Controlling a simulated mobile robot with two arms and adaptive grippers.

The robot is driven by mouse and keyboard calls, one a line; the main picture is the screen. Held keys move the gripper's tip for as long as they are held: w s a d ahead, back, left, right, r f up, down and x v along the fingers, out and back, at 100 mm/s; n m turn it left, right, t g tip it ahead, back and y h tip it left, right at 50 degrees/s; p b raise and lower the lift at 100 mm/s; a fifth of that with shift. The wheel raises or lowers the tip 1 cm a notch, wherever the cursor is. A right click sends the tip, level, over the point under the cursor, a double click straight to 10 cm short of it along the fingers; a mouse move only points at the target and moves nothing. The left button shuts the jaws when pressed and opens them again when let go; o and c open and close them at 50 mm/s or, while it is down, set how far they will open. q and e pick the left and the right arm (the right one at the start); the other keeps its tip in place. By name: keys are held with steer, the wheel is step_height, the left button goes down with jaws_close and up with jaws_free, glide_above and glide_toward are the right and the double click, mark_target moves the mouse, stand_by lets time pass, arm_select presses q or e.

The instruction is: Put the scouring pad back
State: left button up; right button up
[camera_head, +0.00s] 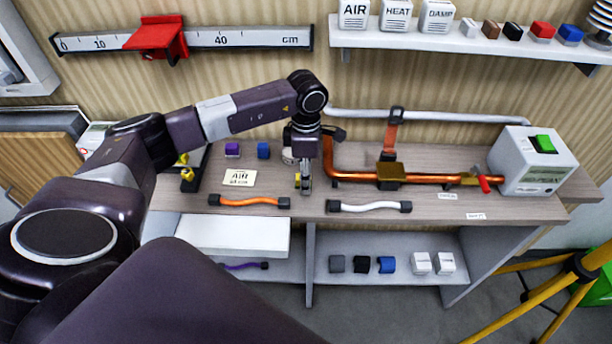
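I cannot pick out a scouring pad for sure in the head view. My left gripper (304,185) points down over the middle of the workbench (400,160), between the orange hose (249,201) and the white hose (369,207). Its fingers look close together, low near the bench top. They are too small to tell whether they are shut or hold anything. The gripper body partly hides a small round white item (288,156) behind it. My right gripper is not in view.
A copper pipe (352,176) runs right from near the gripper to a white box with a green switch (534,160). A purple block (232,149) and blue block (263,150) stand left. Several blocks lie on the lower shelf (335,245). A yellow tripod (550,300) stands right.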

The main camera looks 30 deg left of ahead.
arm_select(q)
step_height(320, 180, up, 12)
steer(key=b, duration=0.3)
steer(key=shift+f, duration=0.1)
stand_by(0.4)
